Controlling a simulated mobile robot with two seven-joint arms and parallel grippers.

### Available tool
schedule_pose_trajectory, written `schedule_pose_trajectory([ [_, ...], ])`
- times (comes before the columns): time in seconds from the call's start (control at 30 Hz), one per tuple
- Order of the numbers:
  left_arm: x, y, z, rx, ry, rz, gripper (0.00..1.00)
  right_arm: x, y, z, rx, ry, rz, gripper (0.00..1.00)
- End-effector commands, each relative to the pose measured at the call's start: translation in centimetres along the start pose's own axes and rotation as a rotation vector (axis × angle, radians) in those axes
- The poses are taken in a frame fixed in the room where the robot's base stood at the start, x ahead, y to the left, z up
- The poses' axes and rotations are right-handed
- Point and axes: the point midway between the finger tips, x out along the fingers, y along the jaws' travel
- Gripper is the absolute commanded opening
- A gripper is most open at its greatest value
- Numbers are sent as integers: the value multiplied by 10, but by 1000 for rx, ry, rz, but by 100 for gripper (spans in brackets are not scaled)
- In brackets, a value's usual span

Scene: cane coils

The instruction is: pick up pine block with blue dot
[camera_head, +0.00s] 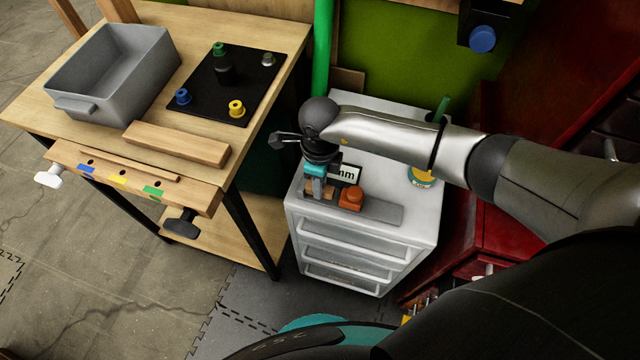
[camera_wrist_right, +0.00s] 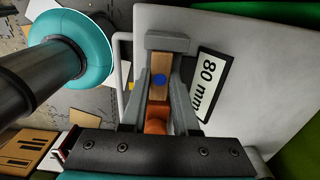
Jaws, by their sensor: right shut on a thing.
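My right gripper (camera_head: 316,188) reaches down over the white drawer cabinet (camera_head: 428,215). In the right wrist view its two grey fingers (camera_wrist_right: 160,100) are shut on the sides of the pine block (camera_wrist_right: 161,63), whose blue dot (camera_wrist_right: 159,81) faces the camera. In the head view the block is mostly hidden by the gripper. An orange piece (camera_head: 351,197) sits beside the block on a grey strip (camera_head: 385,211); it also shows in the right wrist view (camera_wrist_right: 156,121). I cannot tell whether the block is clear of the strip. My left gripper is out of view.
A white "80 mm" label (camera_wrist_right: 208,84) lies beside the gripper. A yellow-ringed round item (camera_head: 420,177) is farther right on the cabinet. A wooden bench (camera_head: 50,105) at left carries a grey bin (camera_head: 85,90) and a black board (camera_head: 210,98) with coloured pegs.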

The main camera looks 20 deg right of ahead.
Motion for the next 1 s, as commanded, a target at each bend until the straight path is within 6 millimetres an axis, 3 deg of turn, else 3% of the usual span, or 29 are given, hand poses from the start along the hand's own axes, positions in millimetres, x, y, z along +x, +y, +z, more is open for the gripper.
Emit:
schedule_pose_trajectory([
  [0.27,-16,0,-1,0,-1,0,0,-56,-1,0,-3,-3,-3,0],
  [0.6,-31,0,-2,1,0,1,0,-148,-1,1,-2,-4,-4,0],
  [0.8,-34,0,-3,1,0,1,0,-179,0,0,-1,-1,-2,0],
  [1.0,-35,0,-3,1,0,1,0,-190,0,0,-1,0,0,0],
])
